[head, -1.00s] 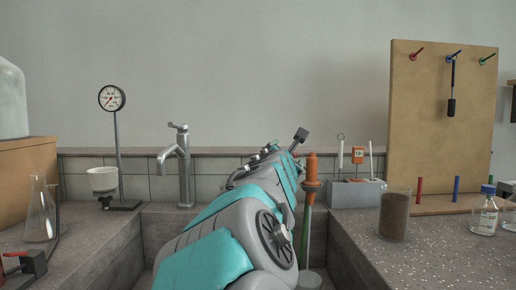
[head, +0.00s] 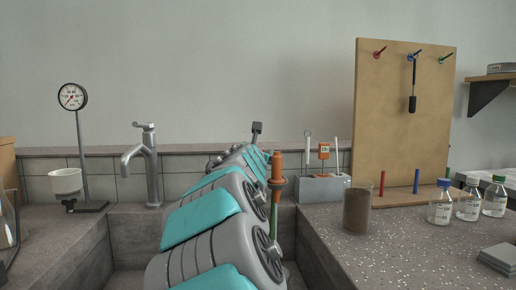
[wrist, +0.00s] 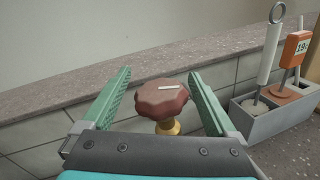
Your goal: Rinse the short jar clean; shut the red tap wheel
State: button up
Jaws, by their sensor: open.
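The red tap wheel (wrist: 162,98) sits on a brass stem in front of the tiled ledge in the wrist view. My gripper (wrist: 160,74) is open, with one green finger to each side of the wheel and a visible gap on both sides. In the head view my arm hides the wheel and the gripper. A glass jar (head: 357,212), brown over most of its height, stands upright on the right counter by the basin edge. I cannot tell whether the brown is a coating or contents.
A grey tap (head: 148,165) stands behind the basin, left of my arm. An orange-topped upright tool (head: 277,180) stands close to my arm's right. A grey holder (head: 322,188), pegboard (head: 402,120) and capped bottles (head: 440,207) are at right. A gauge stand (head: 80,150) is left.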

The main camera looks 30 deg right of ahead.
jog(key=shift+w+d, duration=0.45)
jog(key=c, duration=1.4)
